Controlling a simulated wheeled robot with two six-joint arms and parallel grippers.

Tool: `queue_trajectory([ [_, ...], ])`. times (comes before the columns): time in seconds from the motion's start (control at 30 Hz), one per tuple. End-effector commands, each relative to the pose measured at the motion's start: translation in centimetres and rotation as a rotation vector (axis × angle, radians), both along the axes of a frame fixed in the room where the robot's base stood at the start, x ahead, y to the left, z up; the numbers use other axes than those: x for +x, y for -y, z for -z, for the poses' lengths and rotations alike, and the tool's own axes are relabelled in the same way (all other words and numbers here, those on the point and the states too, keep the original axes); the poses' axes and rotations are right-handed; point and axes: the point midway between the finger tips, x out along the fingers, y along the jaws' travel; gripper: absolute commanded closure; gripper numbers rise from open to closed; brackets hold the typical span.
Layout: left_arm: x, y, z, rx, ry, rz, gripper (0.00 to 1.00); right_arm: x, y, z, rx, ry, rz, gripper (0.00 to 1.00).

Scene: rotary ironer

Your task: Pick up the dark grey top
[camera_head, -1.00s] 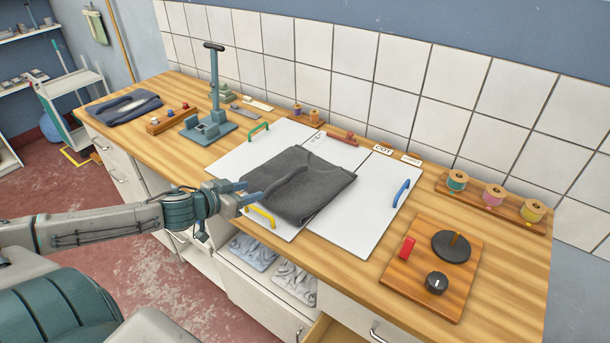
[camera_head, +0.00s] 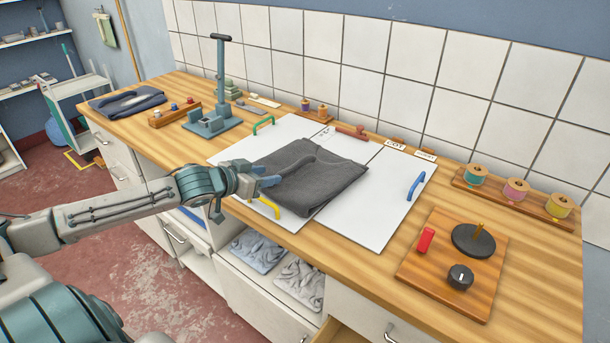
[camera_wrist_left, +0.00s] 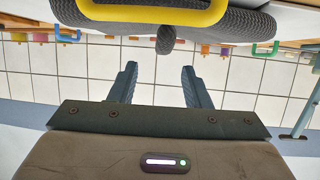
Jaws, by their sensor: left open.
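The dark grey top (camera_head: 318,180) lies folded on the middle of the white folding board (camera_head: 365,215), with a raised fold across it. My left gripper (camera_head: 270,181) is at the top's left edge, just behind the yellow handle (camera_head: 268,207). Its fingers (camera_wrist_left: 158,78) are apart and nothing shows between them in the left wrist view. There the grey knit cloth (camera_wrist_left: 240,28) appears at the upper edge, beyond the fingertips, behind the yellow handle (camera_wrist_left: 155,12). I cannot tell whether the fingers touch the cloth. My right gripper is not in view.
A blue-grey upright press (camera_head: 217,115) and a folded dark blue garment (camera_head: 128,102) stand to the left. A wooden control board (camera_head: 455,265) and thread spools (camera_head: 515,191) are at the right. Green (camera_head: 263,124) and blue (camera_head: 416,186) handles rise from the board. Pale cloths (camera_head: 262,250) lie in the opening below.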

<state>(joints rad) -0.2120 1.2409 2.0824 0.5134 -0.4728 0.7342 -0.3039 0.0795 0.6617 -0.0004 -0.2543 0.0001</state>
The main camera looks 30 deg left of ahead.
Motion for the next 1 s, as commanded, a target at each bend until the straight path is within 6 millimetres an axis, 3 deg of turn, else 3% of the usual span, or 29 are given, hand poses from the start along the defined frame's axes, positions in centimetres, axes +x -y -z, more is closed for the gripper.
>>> queue_trajectory([
  [0.23,1.2,0.0,1.1,-0.009,0.005,-0.002,0.56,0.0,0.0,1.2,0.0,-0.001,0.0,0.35],
  [0.6,3.8,0.1,2.3,-0.004,0.002,-0.005,0.56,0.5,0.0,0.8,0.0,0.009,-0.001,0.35],
  [1.0,4.4,0.3,2.7,0.0,-0.001,0.0,0.56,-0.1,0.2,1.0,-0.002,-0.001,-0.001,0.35],
])
